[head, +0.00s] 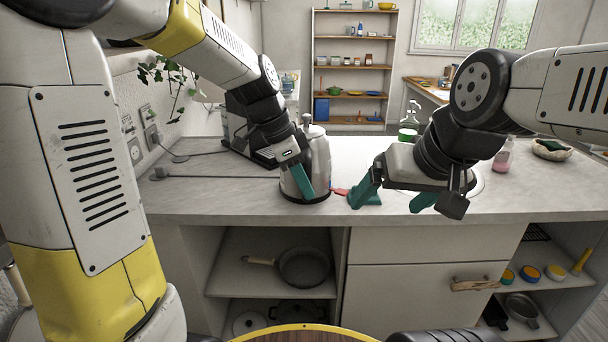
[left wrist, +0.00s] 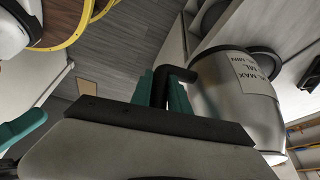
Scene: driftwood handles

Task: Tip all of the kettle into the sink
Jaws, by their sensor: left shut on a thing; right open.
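The kettle (head: 317,165) is silver with a dark base and stands upright on the counter in the head view. My left gripper (head: 304,192) is at its front left side. In the left wrist view the kettle body (left wrist: 235,95) shows level markings, and the left gripper's teal fingers (left wrist: 168,92) are closed around its black handle (left wrist: 177,74). My right gripper (head: 395,200) is open and empty, to the right of the kettle above the counter's front. The sink (head: 479,184) shows only as a rim edge behind my right gripper; the rest of it is hidden.
A red object (head: 341,192) lies on the counter between the kettle and my right gripper. A clear bottle with green liquid (head: 408,128) and a pink bottle (head: 502,157) stand farther back. Cables lie left of the kettle. Open shelves below hold a pan (head: 303,267).

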